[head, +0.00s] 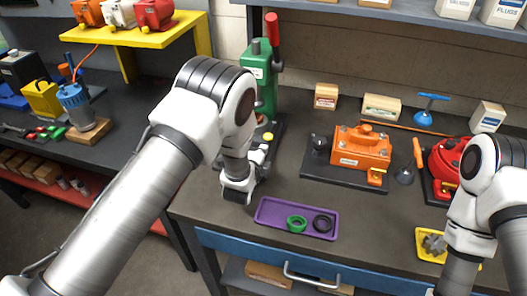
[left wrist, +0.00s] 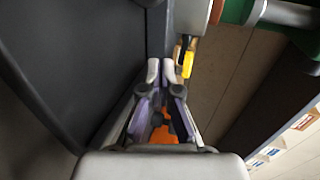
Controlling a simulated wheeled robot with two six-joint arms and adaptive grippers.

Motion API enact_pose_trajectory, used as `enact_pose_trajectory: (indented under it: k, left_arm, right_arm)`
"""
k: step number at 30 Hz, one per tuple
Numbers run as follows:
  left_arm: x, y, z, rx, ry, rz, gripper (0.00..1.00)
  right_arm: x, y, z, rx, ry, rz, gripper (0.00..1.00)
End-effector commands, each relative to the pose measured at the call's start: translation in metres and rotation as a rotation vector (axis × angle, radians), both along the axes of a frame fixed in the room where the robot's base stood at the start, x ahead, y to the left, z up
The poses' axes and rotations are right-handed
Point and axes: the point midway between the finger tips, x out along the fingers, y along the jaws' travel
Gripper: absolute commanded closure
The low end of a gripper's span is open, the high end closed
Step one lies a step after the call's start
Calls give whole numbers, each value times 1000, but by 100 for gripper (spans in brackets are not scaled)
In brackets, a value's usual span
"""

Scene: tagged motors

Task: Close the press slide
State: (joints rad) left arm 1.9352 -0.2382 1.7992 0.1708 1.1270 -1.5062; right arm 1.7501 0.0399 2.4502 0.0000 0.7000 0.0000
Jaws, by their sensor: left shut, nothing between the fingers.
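The press (head: 250,72) is a green upright body with a red lever, standing at the back of the bench behind my left arm. A small yellow knob (head: 267,137) shows low at its front, right of my left wrist. My left gripper (head: 237,192) points down just in front of the press, shut and empty. In the left wrist view its fingertips (left wrist: 160,70) are together, with a yellow piece (left wrist: 187,64) close to their right. Green press parts (left wrist: 240,12) show at the top there. My left arm hides much of the press base and slide. My right gripper is outside the frame.
A purple tray (head: 268,219) with a green ring and a black ring lies in front of the gripper. An orange motor housing (head: 362,150) on a dark plate stands to the right. A red motor (head: 445,158) and yellow tray (head: 424,250) are near my right arm.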

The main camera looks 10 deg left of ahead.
Motion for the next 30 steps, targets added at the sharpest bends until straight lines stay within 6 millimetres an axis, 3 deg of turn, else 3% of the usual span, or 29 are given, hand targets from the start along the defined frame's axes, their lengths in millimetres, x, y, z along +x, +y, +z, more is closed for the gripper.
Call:
enact_pose_trajectory:
  k: [4, 13, 20, 30]
  left_arm:
    - [11, 0, 0, 1, 0, 0, 100]
    - [12, 0, 0, 1, 1, 0, 100]
    - [36, -1, -4, -1, -3, 0, 100]
    - [38, -1, 0, 0, 0, 0, 100]
  right_arm:
    - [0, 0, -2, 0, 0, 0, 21]
    - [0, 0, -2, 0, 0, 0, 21]
    - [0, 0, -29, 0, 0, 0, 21]
    - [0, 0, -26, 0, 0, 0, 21]
